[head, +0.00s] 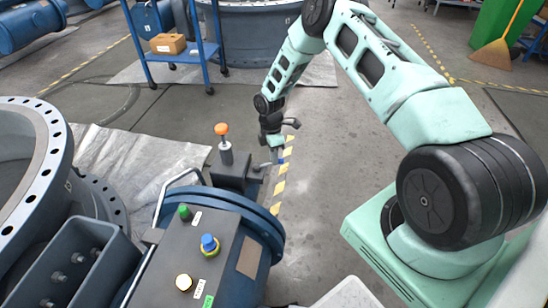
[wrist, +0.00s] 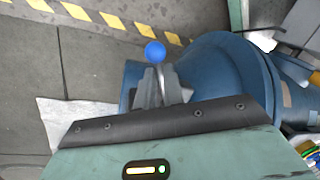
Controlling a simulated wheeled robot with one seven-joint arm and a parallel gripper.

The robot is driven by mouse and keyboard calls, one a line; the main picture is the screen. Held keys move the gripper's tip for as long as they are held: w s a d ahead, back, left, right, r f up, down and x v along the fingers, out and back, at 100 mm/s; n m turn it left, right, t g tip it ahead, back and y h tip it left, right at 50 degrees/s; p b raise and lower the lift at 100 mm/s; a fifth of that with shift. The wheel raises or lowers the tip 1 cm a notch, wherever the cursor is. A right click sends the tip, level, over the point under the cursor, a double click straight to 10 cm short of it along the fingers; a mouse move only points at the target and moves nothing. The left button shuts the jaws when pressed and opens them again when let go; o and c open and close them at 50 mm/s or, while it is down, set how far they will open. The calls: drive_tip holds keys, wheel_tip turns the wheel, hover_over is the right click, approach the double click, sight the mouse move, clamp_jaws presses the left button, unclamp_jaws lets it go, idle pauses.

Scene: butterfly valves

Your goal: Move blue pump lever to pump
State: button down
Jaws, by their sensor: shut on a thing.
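My gripper (head: 272,150) points down beside the dark box (head: 232,172) at the end of the blue valve body. It is shut on the blue pump lever. In the wrist view my gripper's fingers (wrist: 162,90) are close together, and the lever's round blue knob (wrist: 155,52) shows just beyond their tips. The lever's shaft is mostly hidden by the fingers. An orange-knobbed lever (head: 222,130) stands upright on the dark box. I cannot tell which part is the pump.
The blue valve body (head: 262,225) carries a grey panel with green, blue and yellow buttons (head: 208,243). A large flanged ring (head: 55,150) stands at left. A blue cart (head: 180,50) with a cardboard box is behind. Open floor with yellow striping lies to the right.

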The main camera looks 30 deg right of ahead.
drive_tip(key=c, duration=1.5)
unclamp_jaws()
drive_tip(key=w+r+p, duration=0.1)
drive_tip(key=w+r, duration=0.2)
drive_tip(key=r, duration=1.4)
drive_tip(key=shift+w+d, duration=0.2)
drive_tip(key=shift+d, duration=0.25)
drive_tip(key=shift+r, duration=0.1)
